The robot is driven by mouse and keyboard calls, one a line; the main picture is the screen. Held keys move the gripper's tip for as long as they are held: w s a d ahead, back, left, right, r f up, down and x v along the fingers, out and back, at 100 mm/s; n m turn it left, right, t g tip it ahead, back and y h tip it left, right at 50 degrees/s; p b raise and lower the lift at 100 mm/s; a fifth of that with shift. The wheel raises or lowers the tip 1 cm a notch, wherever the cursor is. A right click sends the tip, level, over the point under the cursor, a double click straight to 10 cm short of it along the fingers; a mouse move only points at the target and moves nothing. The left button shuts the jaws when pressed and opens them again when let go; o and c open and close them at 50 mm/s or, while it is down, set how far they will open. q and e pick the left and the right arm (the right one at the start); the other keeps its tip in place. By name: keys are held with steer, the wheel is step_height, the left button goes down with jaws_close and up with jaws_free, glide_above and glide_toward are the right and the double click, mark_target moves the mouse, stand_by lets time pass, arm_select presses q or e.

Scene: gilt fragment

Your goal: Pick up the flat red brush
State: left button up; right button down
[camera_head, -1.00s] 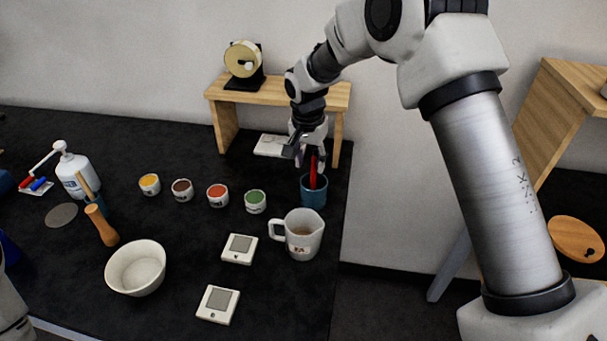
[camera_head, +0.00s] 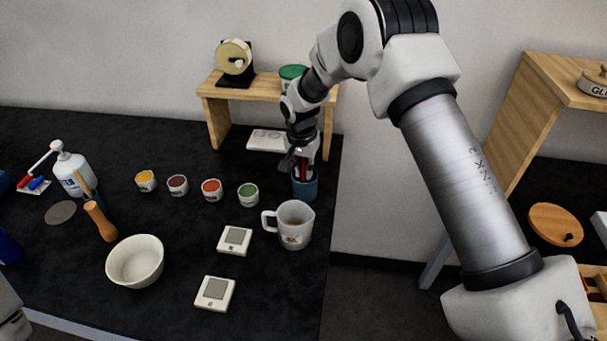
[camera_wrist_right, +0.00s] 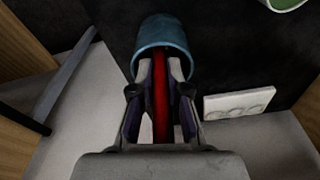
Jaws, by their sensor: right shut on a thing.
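The flat red brush (camera_head: 303,171) stands in a blue cup (camera_head: 305,188) near the right edge of the black table. In the right wrist view, the red brush (camera_wrist_right: 160,98) runs between my fingers and into the blue cup (camera_wrist_right: 163,34). My right gripper (camera_head: 304,166) is shut on the brush handle at the mouth of the cup; it also shows in the right wrist view (camera_wrist_right: 160,75). The brush's lower end is hidden in the cup. My left gripper is not seen clearly; only a piece of my left arm shows at the lower left corner.
A measuring jug (camera_head: 294,226) stands just in front of the cup. Paint pots, including a green one (camera_head: 248,195), are to its left. A wooden shelf (camera_head: 262,90) is behind, with a white panel (camera_head: 267,140) beneath. The table edge is close on the right.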

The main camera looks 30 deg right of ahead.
steer(key=shift+r, duration=0.2)
step_height(320, 180, up, 18)
steer(key=b, duration=0.3)
steer(key=shift+f, duration=0.2)
steer(key=shift+w, duration=0.1)
stand_by(0.4)
